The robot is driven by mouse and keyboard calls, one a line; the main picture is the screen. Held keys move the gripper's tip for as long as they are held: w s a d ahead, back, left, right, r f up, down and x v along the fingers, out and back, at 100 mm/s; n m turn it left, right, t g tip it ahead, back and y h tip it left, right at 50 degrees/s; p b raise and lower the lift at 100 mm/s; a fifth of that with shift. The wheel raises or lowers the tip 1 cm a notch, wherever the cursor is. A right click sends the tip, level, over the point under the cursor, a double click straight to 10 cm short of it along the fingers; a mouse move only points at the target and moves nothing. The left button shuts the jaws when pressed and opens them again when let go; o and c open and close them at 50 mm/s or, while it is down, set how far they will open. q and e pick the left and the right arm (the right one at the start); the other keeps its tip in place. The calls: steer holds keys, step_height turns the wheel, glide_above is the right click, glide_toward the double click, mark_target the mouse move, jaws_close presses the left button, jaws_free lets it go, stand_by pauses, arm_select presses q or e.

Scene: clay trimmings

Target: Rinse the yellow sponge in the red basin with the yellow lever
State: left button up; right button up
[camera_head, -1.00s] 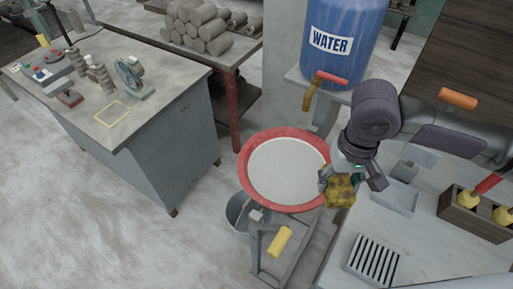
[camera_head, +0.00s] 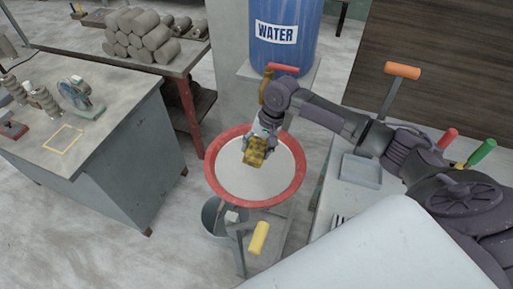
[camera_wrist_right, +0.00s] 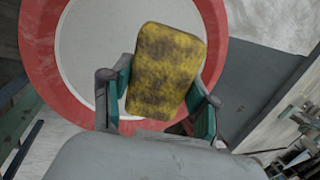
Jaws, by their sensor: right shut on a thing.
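The yellow sponge (camera_head: 255,154), mottled with dark dirt, is held by my right gripper (camera_head: 259,145) over the red basin (camera_head: 214,180). In the right wrist view the sponge (camera_wrist_right: 166,70) sits between both fingers (camera_wrist_right: 160,100), with the basin's red rim (camera_wrist_right: 50,85) and pale inside behind it. Whether the sponge touches the basin's contents is hard to tell. The yellow lever (camera_head: 258,237) stands at the front of the basin's stand. My left gripper is not in view.
A blue water barrel (camera_head: 285,40) with a red-handled tap (camera_head: 284,69) stands behind the basin. A grey bucket (camera_head: 213,222) is under the basin. A grey workbench (camera_head: 120,165) is at left; a shallow grey tray (camera_head: 360,172) lies at right.

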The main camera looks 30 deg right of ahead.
steer(key=shift+f+b, duration=2.15)
steer(key=shift+b, duration=0.35)
step_height(320, 180, down, 5)
steer(key=shift+f+b, duration=0.15)
steer(key=shift+b, duration=0.3)
steer(key=shift+s+d+p, duration=0.25)
steer(key=shift+d+p, duration=0.2)
steer(key=shift+p, duration=0.3)
steer(key=shift+a, duration=0.1)
steer(key=shift+w+a+p, duration=0.2)
steer(key=shift+a+p, duration=0.15)
steer(key=shift+p, duration=0.2)
